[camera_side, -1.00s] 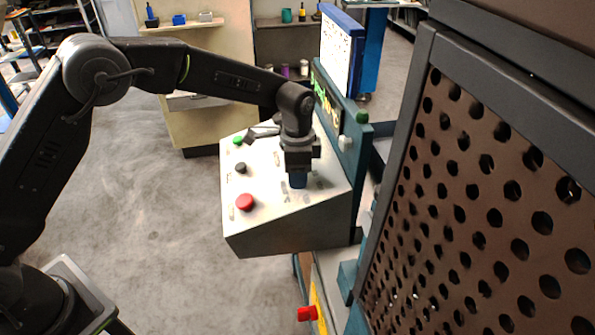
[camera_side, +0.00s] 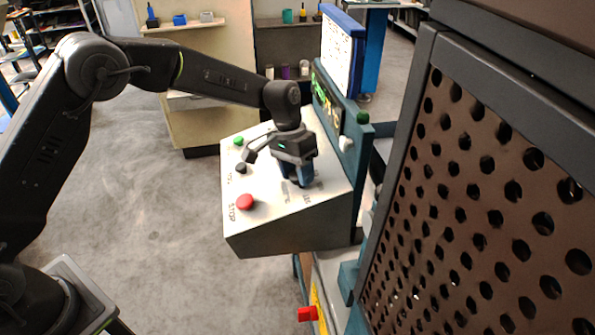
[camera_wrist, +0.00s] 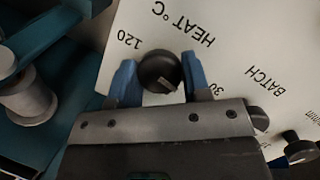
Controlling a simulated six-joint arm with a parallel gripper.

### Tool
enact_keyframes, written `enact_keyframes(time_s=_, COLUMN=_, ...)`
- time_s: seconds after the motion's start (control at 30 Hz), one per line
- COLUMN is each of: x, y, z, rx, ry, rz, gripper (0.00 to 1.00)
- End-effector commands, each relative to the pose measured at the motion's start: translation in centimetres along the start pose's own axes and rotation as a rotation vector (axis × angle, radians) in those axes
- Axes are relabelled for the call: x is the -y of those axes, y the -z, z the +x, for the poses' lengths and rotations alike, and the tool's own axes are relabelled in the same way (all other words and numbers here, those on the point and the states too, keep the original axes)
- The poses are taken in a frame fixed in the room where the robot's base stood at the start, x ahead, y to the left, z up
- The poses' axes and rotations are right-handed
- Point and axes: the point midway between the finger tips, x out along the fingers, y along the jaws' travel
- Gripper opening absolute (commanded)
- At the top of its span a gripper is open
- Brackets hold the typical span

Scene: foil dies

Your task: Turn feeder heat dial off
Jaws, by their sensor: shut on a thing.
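The heat dial (camera_wrist: 159,70) is a round black knob on the pale sloping panel (camera_side: 262,217), under the upside-down lettering HEAT °C in the wrist view. The marks 120 and 30 lie on its left and right. A light pointer mark on the dial faces down and slightly right in that view. My gripper (camera_wrist: 160,80) has its two blue fingers on either side of the dial, shut on it. In the side view my gripper (camera_side: 297,180) is down at the panel's right part, and its fingers hide the dial there.
On the panel are a red STOP button (camera_side: 245,202), a black knob (camera_side: 241,168) and a green button (camera_side: 238,140). Another dark dial (camera_wrist: 258,117) by BATCH is partly hidden by my gripper. A large perforated panel (camera_side: 490,200) stands close on the right.

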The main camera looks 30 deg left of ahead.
Motion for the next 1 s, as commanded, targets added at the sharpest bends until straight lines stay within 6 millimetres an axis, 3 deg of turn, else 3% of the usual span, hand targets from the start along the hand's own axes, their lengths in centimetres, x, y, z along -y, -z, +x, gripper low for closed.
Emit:
enact_keyframes(time_s=0.4, x=-0.07, y=0.01, z=-0.05, rx=-0.013, ry=-0.045, rz=-0.139, gripper=0.2)
enact_keyframes(time_s=0.87, x=-0.09, y=0.03, z=-0.06, rx=-0.014, ry=-0.05, rz=-0.151, gripper=0.2)
enact_keyframes(time_s=0.9, x=-0.09, y=0.03, z=-0.06, rx=-0.014, ry=-0.05, rz=-0.151, gripper=0.46)
enact_keyframes(time_s=1.0, x=-0.08, y=0.03, z=-0.05, rx=-0.014, ry=-0.049, rz=-0.15, gripper=0.55)
